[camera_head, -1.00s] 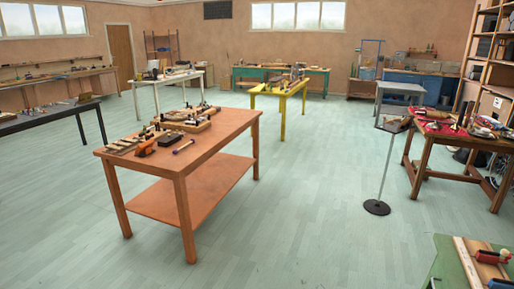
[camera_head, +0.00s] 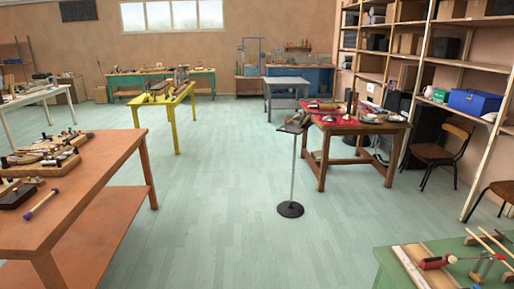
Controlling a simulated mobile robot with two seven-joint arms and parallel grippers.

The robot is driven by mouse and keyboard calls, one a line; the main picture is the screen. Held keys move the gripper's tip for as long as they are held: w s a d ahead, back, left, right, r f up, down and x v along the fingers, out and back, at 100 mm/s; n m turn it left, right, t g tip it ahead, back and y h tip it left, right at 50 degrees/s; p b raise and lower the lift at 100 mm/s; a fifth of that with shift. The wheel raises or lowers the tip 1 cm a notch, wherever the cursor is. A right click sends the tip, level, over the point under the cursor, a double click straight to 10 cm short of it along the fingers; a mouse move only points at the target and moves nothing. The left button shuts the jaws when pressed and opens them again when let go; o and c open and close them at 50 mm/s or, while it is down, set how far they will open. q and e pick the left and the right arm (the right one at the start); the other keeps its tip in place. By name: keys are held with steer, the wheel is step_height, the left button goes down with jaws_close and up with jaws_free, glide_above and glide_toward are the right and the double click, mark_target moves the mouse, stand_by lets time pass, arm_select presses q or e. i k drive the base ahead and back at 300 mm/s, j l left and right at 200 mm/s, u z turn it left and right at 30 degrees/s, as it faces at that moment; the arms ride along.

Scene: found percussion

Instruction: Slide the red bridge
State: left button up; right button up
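No gripper of mine shows in the head view. A small red block-like piece (camera_head: 437,262) lies on a pale wooden board (camera_head: 410,266) on the green table (camera_head: 390,262) at the lower right. It may be the red bridge, but it is too small to tell. A second small red-topped piece (camera_head: 487,256) is beside it, with thin pale sticks (camera_head: 490,240) near. The picture's lower edge cuts off this table.
A brown table (camera_head: 90,190) with wooden instruments fills the left. A thin stand with a round black base (camera_head: 290,209) is mid-floor. Behind it is a wooden table with a red cloth (camera_head: 335,120). Chairs (camera_head: 445,150) and shelves (camera_head: 470,50) line the right. Open floor (camera_head: 225,220) lies between.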

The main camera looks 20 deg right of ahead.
mark_target(436, 262)
steer(key=i+z, duration=0.4)
steer(key=i, duration=0.2)
steer(key=i+j+z, duration=0.25)
steer(key=i+z, duration=0.15)
steer(key=i, duration=0.2)
steer(key=i+z, duration=0.25)
steer(key=z, duration=0.15)
steer(key=i+j+z, duration=0.2)
steer(key=z, duration=0.2)
steer(key=i+j+z, duration=0.2)
steer(key=z, duration=0.15)
steer(key=i+j+z, duration=0.25)
steer(key=z, duration=0.25)
steer(key=i+j+z, duration=0.25)
steer(key=z, duration=0.2)
steer(key=j, duration=0.1)
